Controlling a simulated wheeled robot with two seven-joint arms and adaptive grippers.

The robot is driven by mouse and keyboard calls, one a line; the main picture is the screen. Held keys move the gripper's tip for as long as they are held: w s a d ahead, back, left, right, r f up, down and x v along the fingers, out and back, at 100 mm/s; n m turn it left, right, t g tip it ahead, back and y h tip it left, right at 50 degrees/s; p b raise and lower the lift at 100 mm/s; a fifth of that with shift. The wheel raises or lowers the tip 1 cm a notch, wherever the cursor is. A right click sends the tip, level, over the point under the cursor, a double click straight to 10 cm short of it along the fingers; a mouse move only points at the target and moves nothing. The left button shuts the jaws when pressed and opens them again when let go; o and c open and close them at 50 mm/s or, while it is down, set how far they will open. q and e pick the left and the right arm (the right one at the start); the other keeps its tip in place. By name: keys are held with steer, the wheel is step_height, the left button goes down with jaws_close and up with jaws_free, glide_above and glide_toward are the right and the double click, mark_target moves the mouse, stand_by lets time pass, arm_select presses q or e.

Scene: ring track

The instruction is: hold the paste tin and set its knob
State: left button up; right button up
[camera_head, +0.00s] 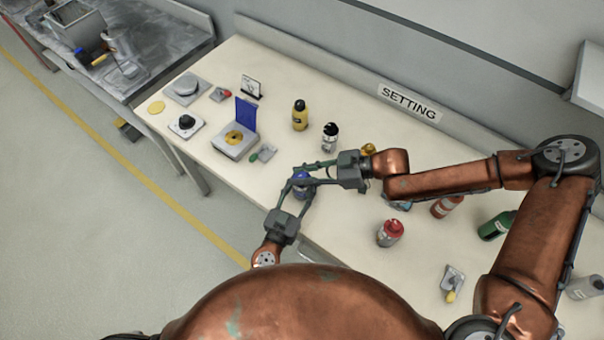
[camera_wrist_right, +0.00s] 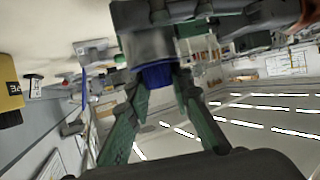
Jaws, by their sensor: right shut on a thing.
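A small blue tin (camera_head: 301,184), which I take for the paste tin, is between my two grippers at the table's front edge. My right gripper (camera_head: 306,174) reaches in from the right and is shut on the tin's upper part. In the right wrist view its green fingers close toward the blue tin (camera_wrist_right: 155,74). My left gripper (camera_head: 297,192) comes up from below with its fingers on either side of the tin. I cannot tell how firmly they press. The fingers hide the knob and most of the tin.
A box with a raised blue lid (camera_head: 234,142) stands left of the grippers. Yellow (camera_head: 300,115) and black-and-white (camera_head: 330,137) bottles stand behind. A red-capped container (camera_head: 390,232) and green bottle (camera_head: 497,225) are at right.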

steer(key=shift+w, duration=0.25)
jaws_close()
steer(key=shift+w+r+n+g, duration=0.15)
steer(key=shift+w+n+g, duration=0.05)
steer(key=shift+n+g, duration=0.2)
steer(key=n+g, duration=0.2)
steer(key=g, duration=0.1)
steer(key=n+g, duration=0.2)
steer(key=shift+s+a+h, duration=0.1)
steer(key=shift+s+h, duration=0.15)
steer(key=shift+h, duration=0.15)
steer(key=shift+s+n+g+h, duration=0.1)
steer(key=shift+n+g+h, duration=0.5)
steer(key=shift+n+g, duration=1)
steer(key=o, duration=1.1)
jaws_free()
steer(key=shift+c, duration=0.2)
steer(key=shift+h, duration=0.3)
